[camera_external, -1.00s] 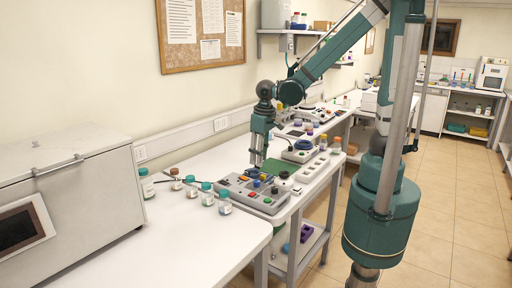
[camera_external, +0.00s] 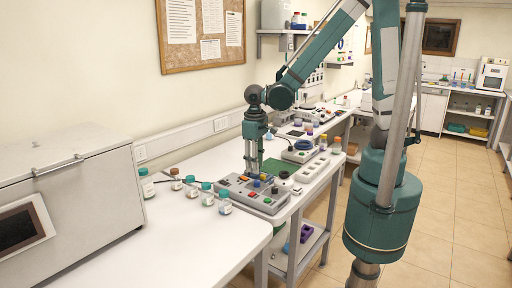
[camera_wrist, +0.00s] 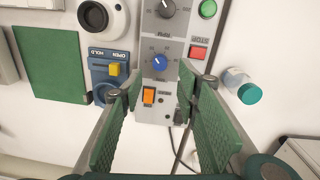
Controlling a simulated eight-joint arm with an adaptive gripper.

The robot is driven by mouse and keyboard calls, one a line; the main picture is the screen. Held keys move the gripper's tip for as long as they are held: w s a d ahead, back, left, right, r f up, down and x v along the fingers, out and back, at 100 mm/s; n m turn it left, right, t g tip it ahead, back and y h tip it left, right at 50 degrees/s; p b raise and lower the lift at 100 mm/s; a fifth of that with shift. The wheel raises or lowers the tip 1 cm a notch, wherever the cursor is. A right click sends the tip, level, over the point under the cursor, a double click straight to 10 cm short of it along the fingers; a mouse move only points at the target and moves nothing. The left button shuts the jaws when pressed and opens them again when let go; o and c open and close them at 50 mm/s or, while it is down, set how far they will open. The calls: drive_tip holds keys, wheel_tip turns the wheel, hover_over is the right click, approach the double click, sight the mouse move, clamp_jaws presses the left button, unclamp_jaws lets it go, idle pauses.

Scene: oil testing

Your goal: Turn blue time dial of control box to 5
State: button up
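The grey control box (camera_external: 262,203) lies on the white bench below my gripper. In the wrist view, its blue time dial (camera_wrist: 159,62) sits in the middle of the grey panel (camera_wrist: 151,104), below a dark dial (camera_wrist: 165,8). Scale marks surround the blue dial, but its exact setting is too small to read. My gripper (camera_wrist: 160,84) is open, its green pads on either side of the panel's lower part. The blue dial shows just beyond the fingertips, with nothing held. In the external view, my gripper (camera_external: 251,172) points down over the box's far-left part.
An orange switch (camera_wrist: 149,96), red button (camera_wrist: 198,52), green button (camera_wrist: 208,9) and blue unit with yellow switch (camera_wrist: 115,69) surround the dial. Teal-capped bottles (camera_external: 207,194) stand left of the box. Bench front is clear.

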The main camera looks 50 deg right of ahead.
sight(257, 181)
drive_tip(key=shift+f, duration=0.1)
drive_tip(key=shift+d+f, duration=0.15)
drive_tip(key=shift+f, duration=3.6)
drive_tip(key=c, duration=0.9)
